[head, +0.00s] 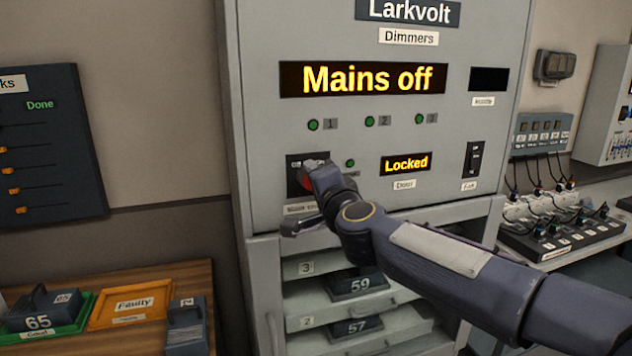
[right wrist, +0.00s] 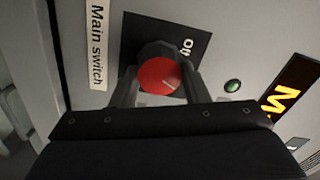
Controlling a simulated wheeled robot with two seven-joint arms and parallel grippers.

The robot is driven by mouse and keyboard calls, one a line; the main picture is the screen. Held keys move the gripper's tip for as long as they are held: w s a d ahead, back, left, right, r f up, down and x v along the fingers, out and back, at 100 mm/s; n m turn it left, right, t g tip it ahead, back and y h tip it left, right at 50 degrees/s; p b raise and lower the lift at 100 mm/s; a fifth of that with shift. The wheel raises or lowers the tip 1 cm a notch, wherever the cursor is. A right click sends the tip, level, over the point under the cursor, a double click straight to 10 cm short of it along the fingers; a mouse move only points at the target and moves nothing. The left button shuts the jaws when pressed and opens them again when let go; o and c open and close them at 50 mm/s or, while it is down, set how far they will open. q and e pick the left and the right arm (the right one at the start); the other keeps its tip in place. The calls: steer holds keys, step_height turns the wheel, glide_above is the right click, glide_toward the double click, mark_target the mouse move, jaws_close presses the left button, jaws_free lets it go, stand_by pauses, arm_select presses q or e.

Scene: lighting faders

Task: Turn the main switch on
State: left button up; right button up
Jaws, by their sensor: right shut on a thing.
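The main switch is a red round knob (right wrist: 160,76) on a black plate (right wrist: 190,38), with a "Main switch" label (right wrist: 97,45) beside it in the right wrist view. My right gripper (right wrist: 158,85) is shut on the knob, one finger on each side. In the head view the right gripper (head: 312,180) covers most of the knob and its plate (head: 294,163) on the grey Larkvolt cabinet (head: 260,130). The display (head: 365,79) above reads "Mains off". My left gripper is not in view.
A small display (head: 406,163) reads "Locked" above the "Door" label. A black fan switch (head: 474,161) is to its right. Dimmer modules 59 (head: 357,284) and 57 (head: 353,328) sit in shelves below. A wooden table (head: 190,272) with trays stands at the lower left.

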steer(key=shift+f+m, duration=0.15)
steer(key=shift+m, duration=1.55)
steer(key=shift+b, duration=0.3)
steer(key=o, duration=1)
steer(key=shift+c, duration=0.2)
steer(key=v, duration=0.8)
steer(key=shift+b, duration=0.35)
steer(key=shift+w, duration=0.1)
